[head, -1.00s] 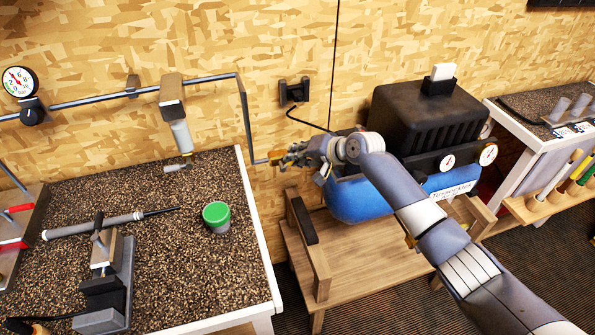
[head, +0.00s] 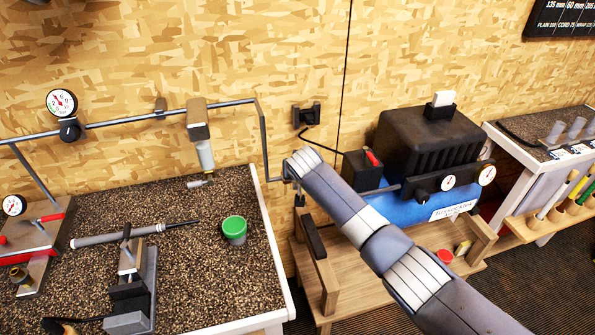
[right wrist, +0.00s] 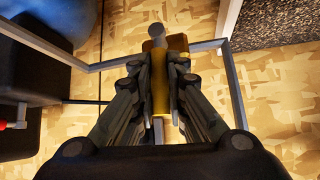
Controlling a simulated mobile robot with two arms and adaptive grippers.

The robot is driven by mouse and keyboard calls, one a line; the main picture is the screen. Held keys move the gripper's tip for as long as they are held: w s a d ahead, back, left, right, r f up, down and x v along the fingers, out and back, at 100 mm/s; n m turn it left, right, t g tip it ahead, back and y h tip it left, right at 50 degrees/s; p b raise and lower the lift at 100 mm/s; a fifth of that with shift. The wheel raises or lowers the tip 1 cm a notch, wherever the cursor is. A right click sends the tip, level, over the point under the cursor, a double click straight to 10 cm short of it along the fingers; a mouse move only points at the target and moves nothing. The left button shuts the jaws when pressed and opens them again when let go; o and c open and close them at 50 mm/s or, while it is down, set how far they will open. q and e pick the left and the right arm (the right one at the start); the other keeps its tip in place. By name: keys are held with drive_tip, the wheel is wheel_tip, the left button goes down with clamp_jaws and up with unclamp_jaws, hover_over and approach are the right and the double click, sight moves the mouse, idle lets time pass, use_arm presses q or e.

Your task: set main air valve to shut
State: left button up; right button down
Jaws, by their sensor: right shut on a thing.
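The main air valve sits on the grey pipe between the wall line and the compressor. In the right wrist view its yellow handle (right wrist: 159,96) lies between the fingers of my right gripper (right wrist: 158,74), which is shut on it. The handle looks roughly crosswise to the pipe (right wrist: 110,63) there. In the head view my right arm covers the valve and the gripper; only the pipe (head: 264,140) coming down to it shows. My left gripper is not in view.
The blue compressor (head: 400,212) with a black top and a red switch (head: 372,157) stands right of the valve on a wooden stand. A workbench with a green-lidded jar (head: 234,229) and a clamped club is at left. The board wall is close behind.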

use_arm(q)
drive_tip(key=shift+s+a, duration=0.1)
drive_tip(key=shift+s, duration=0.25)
use_arm(e)
drive_tip(key=shift+a, duration=0.15)
drive_tip(key=c, duration=1.6)
unclamp_jaws()
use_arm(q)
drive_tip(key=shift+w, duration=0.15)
use_arm(e)
drive_tip(key=v, duration=1.2)
drive_tip(key=shift+s+a+f, duration=0.1)
drive_tip(key=shift+s+a, duration=0.05)
drive_tip(key=shift+a, duration=0.1)
drive_tip(key=shift+f, duration=0.15)
